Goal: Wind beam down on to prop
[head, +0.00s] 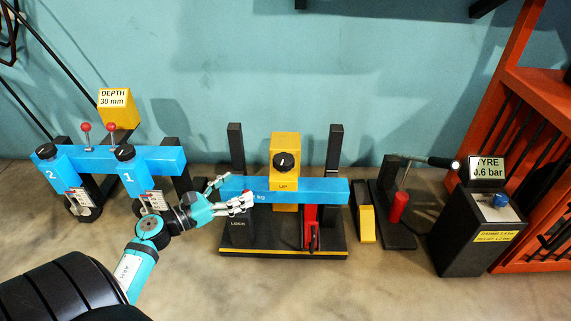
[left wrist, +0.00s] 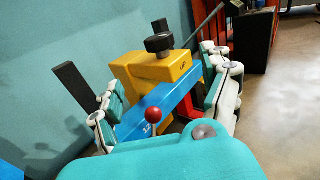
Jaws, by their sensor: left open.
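The blue beam (head: 325,190) lies level across a yellow block (head: 284,148) marked UP, which carries a black knob (head: 286,162). A red prop (head: 310,225) stands under the beam's right part, its top against or just below the beam; I cannot tell whether they touch. My left gripper (head: 236,190) is open at the beam's left end. In the left wrist view its fingers spread on both sides of the beam (left wrist: 150,110), with a red-ball lever (left wrist: 153,115) between them and the black knob (left wrist: 160,42) beyond. My right gripper is not in view.
Two black posts (head: 336,150) flank the beam on a dark base (head: 270,247) with a yellow front edge. A blue rig (head: 155,158) with knobs and red-ball levers stands left. A yellow wedge (head: 366,224), a black stand (head: 397,225) and a tyre gauge box (head: 470,240) stand right.

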